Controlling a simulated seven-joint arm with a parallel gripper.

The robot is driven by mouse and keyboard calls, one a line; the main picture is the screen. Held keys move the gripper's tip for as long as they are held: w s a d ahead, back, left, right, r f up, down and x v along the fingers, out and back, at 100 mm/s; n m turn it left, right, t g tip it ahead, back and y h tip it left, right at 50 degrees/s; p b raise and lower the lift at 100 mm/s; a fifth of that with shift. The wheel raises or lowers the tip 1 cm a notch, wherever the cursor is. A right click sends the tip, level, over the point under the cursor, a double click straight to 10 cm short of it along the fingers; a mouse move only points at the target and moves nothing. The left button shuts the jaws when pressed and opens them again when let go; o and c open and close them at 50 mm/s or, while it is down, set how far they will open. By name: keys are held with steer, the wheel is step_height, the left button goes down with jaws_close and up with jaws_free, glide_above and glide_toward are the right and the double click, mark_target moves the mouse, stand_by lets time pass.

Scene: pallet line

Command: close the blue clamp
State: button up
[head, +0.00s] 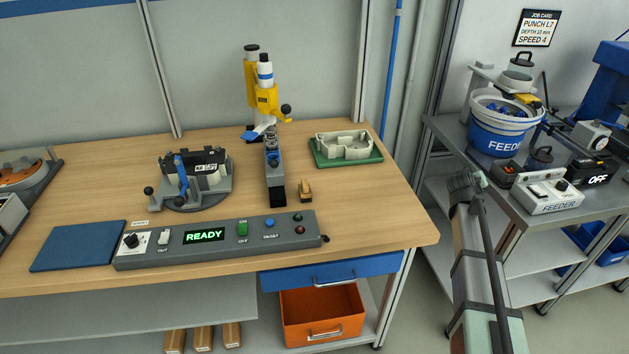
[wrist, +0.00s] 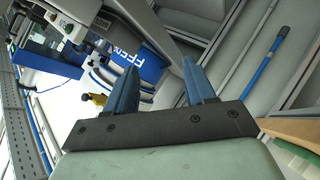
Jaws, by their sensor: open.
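The blue clamp (head: 181,174) is a blue lever on a grey round fixture (head: 205,198) at the left middle of the workbench. Its lever stands roughly upright, in front of a dark block with a pale label. I cannot tell how its tip meets the part behind it. My gripper (head: 466,184) is off the bench's right edge, far right of the clamp, beside the feeder table. In the wrist view my gripper (wrist: 160,78) shows two blue fingers spread apart with nothing between them. The clamp is not visible in that view.
A control panel (head: 205,249) reading READY runs along the bench front. A blue mat (head: 78,246) lies front left. A feeder bowl (head: 490,135) stands right.

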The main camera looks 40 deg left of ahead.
steer(key=s+a+r+n+t+y, duration=0.1)
steer(key=s+a+r+n, duration=0.1)
steer(key=a+r, duration=0.35)
steer(key=s+a+r+n+t, duration=0.1)
steer(key=s+a+r+n, duration=0.15)
steer(key=a, duration=0.55)
steer(key=s+a+n+y, duration=0.2)
steer(key=s+a+n, duration=0.4)
steer(key=s+a, duration=0.45)
steer(key=n+y, duration=0.8)
steer(key=n, duration=1.4)
glide_toward(177, 205)
steer(key=shift+t, duration=0.3)
steer(key=x, duration=1.1)
steer(key=shift+w+a+f, duration=0.15)
steer(key=shift+a+f, duration=0.05)
steer(key=shift+f, duration=0.05)
jaws_close()
